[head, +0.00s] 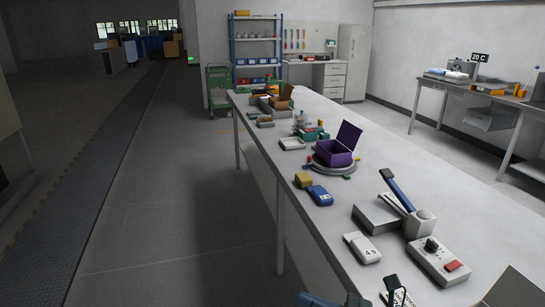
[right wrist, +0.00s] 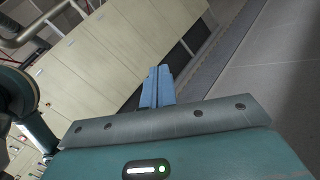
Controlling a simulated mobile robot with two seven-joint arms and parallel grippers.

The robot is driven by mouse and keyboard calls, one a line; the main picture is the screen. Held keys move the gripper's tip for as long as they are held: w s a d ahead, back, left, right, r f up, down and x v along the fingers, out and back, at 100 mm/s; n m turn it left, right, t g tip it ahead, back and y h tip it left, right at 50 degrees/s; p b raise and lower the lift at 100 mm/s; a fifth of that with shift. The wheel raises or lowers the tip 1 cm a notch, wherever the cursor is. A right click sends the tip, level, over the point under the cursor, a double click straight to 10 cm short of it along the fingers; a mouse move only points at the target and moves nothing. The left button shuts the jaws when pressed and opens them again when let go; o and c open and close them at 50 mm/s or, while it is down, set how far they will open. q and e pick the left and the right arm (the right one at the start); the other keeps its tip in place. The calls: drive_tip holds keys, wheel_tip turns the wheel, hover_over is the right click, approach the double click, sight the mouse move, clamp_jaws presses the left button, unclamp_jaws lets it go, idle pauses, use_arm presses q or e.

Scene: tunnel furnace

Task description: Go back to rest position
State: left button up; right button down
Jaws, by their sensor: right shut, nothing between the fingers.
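My right gripper (right wrist: 157,72) shows in the right wrist view with its two blue fingers together, shut and empty. Beyond the fingers are pale cabinet panels and the grey floor, and nothing touches them. In the head view a small blue part of my right gripper (head: 320,299) shows at the bottom edge, beside the near end of the long table (head: 330,240); most of it is cut off. My left gripper is in neither view.
The table holds an open purple box (head: 335,152), a blue device (head: 320,195), a lever tool (head: 405,215) and a grey box with a red button (head: 438,260). The floor (head: 180,200) left of the table is clear. Shelves (head: 257,50) stand at the back.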

drive_tip(key=s+d+f+m+t+h, duration=0.1)
drive_tip(key=d+f+m+t+h, duration=0.35)
drive_tip(key=m, duration=0.95)
drive_tip(key=s+d+f+m+t+h, duration=0.1)
drive_tip(key=f+m+t+h, duration=0.2)
drive_tip(key=f+m+h, duration=0.75)
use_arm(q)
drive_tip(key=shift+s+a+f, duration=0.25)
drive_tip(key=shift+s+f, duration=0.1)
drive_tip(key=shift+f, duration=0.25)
use_arm(e)
drive_tip(key=s+d+f+m+g, duration=0.1)
drive_tip(key=s+f+m+g, duration=0.3)
drive_tip(key=s+m, duration=0.5)
drive_tip(key=f+m, duration=0.1)
drive_tip(key=m, duration=0.6)
drive_tip(key=shift+d+f+g, duration=0.2)
drive_tip(key=shift+d+g, duration=0.15)
drive_tip(key=shift+d, duration=0.05)
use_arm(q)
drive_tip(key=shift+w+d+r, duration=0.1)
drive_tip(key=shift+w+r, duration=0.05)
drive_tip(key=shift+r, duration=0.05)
